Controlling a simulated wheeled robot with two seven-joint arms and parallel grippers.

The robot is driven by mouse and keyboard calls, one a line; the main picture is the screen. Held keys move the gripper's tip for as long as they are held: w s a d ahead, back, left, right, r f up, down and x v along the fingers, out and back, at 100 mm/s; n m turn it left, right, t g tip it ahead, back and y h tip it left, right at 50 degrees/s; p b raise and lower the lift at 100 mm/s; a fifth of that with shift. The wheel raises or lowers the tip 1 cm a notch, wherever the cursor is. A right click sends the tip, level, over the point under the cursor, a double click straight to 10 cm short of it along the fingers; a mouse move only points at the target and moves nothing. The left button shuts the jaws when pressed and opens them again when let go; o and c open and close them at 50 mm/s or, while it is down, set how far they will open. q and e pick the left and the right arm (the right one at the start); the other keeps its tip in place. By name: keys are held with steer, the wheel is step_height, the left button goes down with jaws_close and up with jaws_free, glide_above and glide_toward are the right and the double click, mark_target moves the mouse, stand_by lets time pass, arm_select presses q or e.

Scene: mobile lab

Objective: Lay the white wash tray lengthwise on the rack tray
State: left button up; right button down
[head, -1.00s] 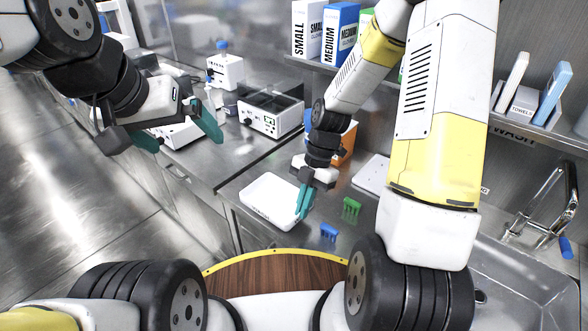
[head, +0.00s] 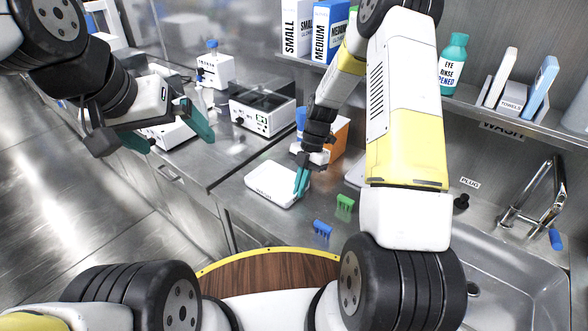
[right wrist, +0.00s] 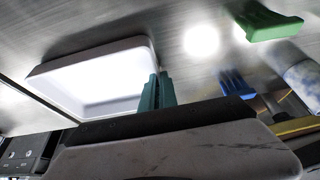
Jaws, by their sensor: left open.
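The white wash tray (head: 262,192) is a shallow rectangular tray with dark print on its front wall, at the counter's front edge in the head view. It also shows in the right wrist view (right wrist: 95,78), at left. My right gripper (head: 300,184) points down at the tray's right end, its teal fingers (right wrist: 157,92) close together on the rim. I cannot tell whether the tray touches the counter. My left gripper (head: 167,131) is open and empty at upper left. I cannot make out the rack tray for certain; a white flat piece (head: 355,172) is partly hidden behind my right arm.
A blue comb (head: 322,228) and a green comb (head: 345,202) lie right of the tray. An orange box (head: 337,136) stands behind my right gripper. A white instrument (head: 262,112) stands further back left. The sink (head: 510,275) is at right, below a shelf (head: 470,103).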

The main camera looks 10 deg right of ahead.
steer(key=c, duration=2.1)
jaws_free()
steer(key=shift+f, duration=0.1)
steer(key=o, duration=0.5)
steer(key=shift+c, duration=0.2)
